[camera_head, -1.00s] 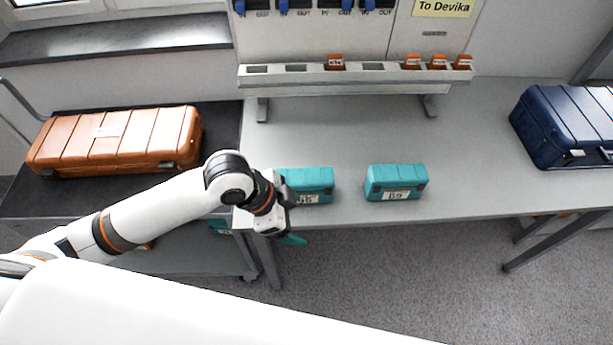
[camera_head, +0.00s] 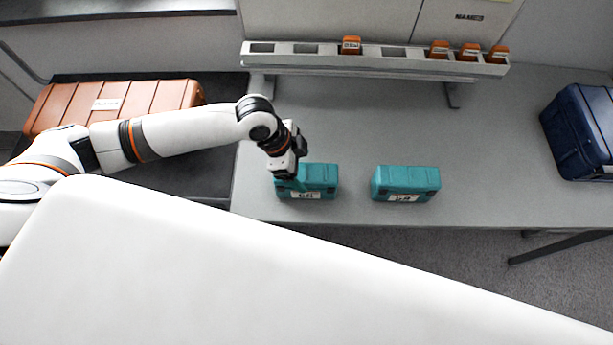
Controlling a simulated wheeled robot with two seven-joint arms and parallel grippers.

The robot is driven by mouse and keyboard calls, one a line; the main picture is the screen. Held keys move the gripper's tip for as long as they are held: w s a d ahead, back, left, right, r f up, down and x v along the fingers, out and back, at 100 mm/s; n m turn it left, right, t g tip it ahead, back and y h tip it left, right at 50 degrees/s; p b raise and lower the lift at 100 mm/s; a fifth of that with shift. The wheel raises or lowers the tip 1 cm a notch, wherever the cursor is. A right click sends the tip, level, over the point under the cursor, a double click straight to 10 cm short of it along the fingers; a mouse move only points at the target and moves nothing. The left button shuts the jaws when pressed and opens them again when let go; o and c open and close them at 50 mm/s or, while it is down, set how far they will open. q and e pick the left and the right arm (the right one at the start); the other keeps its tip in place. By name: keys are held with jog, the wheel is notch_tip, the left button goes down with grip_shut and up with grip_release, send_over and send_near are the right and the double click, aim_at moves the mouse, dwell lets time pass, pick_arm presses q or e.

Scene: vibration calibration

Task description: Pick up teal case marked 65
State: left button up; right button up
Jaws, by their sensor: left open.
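A teal case (camera_head: 322,177) with a white label stands near the front edge of the grey table, left of centre. Its label seems to start with a 6, but the second digit is too blurred to be sure. A second teal case (camera_head: 407,181) stands to its right, with a label I cannot read surely. My left gripper (camera_head: 288,182) is open at the left end of the left case, pointing down and hiding part of it. I cannot tell whether it touches the case. My right gripper is not in view.
A grey slotted rack (camera_head: 390,58) with several orange pieces runs along the back of the table (camera_head: 360,125). A dark blue case (camera_head: 578,135) stands at the right. A large orange case (camera_head: 115,104) lies on a dark surface at the left. The table's middle is clear.

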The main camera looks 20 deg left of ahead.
aim_at(309, 178)
pick_arm(q)
jog(key=shift+s+d+f+p, duration=0.15)
jog(key=shift+d+f+p, duration=0.45)
jog(key=shift+f, duration=0.25)
jog(key=shift+x, duration=1.2)
jog(key=shift+f, duration=0.2)
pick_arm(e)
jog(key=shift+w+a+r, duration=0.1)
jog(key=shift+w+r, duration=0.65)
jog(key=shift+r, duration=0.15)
pick_arm(q)
jog(key=shift+f, duration=0.1)
jog(key=shift+f, duration=0.2)
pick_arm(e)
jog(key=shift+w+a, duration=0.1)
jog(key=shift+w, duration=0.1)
pick_arm(q)
jog(key=c, duration=1.4)
